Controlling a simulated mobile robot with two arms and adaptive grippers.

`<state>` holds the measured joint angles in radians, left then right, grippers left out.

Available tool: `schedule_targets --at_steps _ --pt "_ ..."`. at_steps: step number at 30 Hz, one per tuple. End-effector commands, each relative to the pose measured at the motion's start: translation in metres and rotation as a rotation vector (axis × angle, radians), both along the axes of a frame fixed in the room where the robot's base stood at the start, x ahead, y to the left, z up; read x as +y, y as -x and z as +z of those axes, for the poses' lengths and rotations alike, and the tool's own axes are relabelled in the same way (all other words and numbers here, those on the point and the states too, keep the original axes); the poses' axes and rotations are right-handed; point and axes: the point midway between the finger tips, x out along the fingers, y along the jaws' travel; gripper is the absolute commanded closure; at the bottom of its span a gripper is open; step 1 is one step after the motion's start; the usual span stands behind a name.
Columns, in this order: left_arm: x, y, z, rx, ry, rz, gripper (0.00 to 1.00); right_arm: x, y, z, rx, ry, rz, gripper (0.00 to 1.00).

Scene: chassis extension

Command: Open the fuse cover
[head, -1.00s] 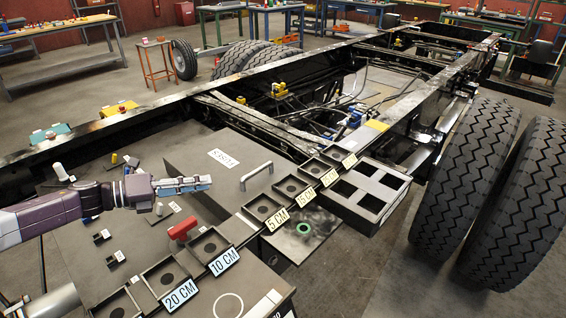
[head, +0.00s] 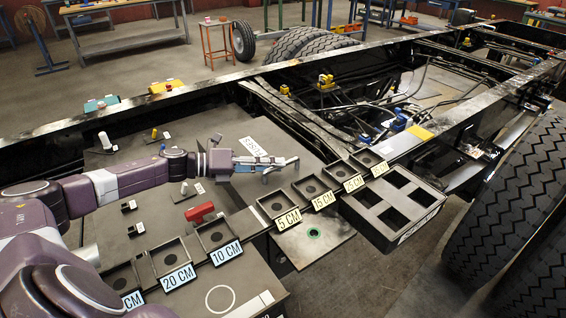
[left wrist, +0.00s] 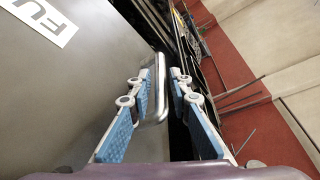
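The fuse cover (head: 215,122) is a flat grey panel with a white label (head: 254,146), closed as far as I can see. In the left wrist view the cover (left wrist: 60,95) fills the left side, with part of its label (left wrist: 42,18) showing. My left gripper (head: 288,161) is open over the cover at its handle. In the left wrist view the metal handle (left wrist: 155,88) lies between the two blue-padded fingers of the left gripper (left wrist: 160,85), closer to the left finger; contact cannot be told. In the head view the gripper mostly hides the handle. My right gripper is out of view.
A red handle (head: 200,212) stands on the bench left of a row of labelled trays (head: 218,236). A black box with square openings (head: 392,206) is to the right. The truck frame (head: 150,108) runs behind the cover, with large tyres (head: 530,200) at right.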

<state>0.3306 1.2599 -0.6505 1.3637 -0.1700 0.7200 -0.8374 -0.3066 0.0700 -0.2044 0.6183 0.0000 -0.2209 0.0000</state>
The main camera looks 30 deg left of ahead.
Motion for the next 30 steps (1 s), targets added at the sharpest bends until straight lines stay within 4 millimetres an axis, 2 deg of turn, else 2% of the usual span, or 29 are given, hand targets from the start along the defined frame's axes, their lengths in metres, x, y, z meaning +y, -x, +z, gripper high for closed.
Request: schedule_targets --at_steps 6,17,23,30 --pt "-0.015 -0.017 -0.003 -0.001 -0.001 0.001 0.81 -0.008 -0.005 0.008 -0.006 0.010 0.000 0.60" --pt "-0.018 -0.021 -0.006 0.000 -0.001 0.000 0.81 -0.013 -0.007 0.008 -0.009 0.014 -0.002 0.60" --pt "-0.018 -0.021 -0.006 0.000 -0.001 0.000 1.00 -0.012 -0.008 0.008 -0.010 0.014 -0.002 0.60" --pt "-0.018 -0.021 -0.006 0.000 -0.001 0.000 1.00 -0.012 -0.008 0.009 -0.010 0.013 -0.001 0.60"
